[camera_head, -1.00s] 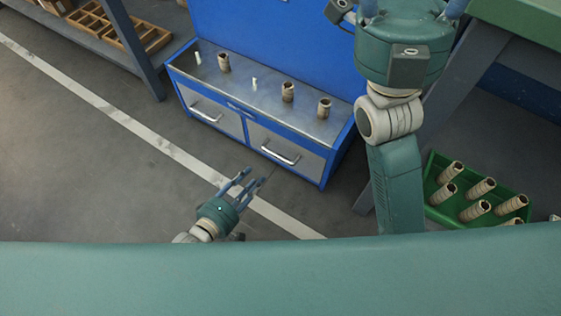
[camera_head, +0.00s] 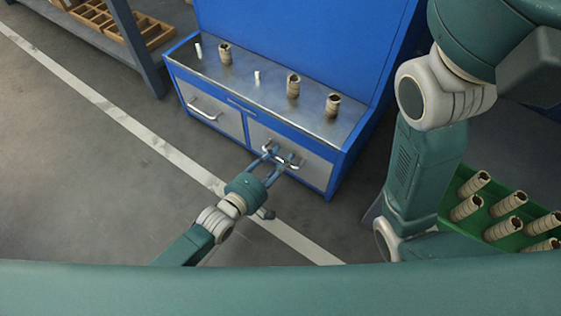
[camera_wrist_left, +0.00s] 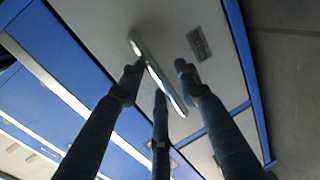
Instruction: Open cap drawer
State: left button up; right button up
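The blue cabinet has two grey drawers side by side, both closed. The left drawer (camera_head: 212,113) and the right drawer (camera_head: 305,165) each have a silver bar handle. My left gripper (camera_head: 277,158) is at the handle of the right drawer. In the left wrist view its three fingers (camera_wrist_left: 160,85) are spread about the bar handle (camera_wrist_left: 158,75), and no firm grip on it shows. A small dark label (camera_wrist_left: 199,43) sits on the drawer front beside the handle; its text is too blurred to read. My right gripper is out of view; only its arm shows.
The cabinet's metal top (camera_head: 260,97) carries brown ribbed cylinders (camera_head: 293,86) and small white pieces (camera_head: 257,77). A green crate (camera_head: 470,215) with several brown cylinders stands at the right, beyond my right arm. The floor before the left drawer is clear.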

pick_arm(q)
jog(key=shift+w+d, duration=0.2)
grip_shut()
jog(key=shift+s+a, duration=0.1)
jog(key=shift+s, duration=0.05)
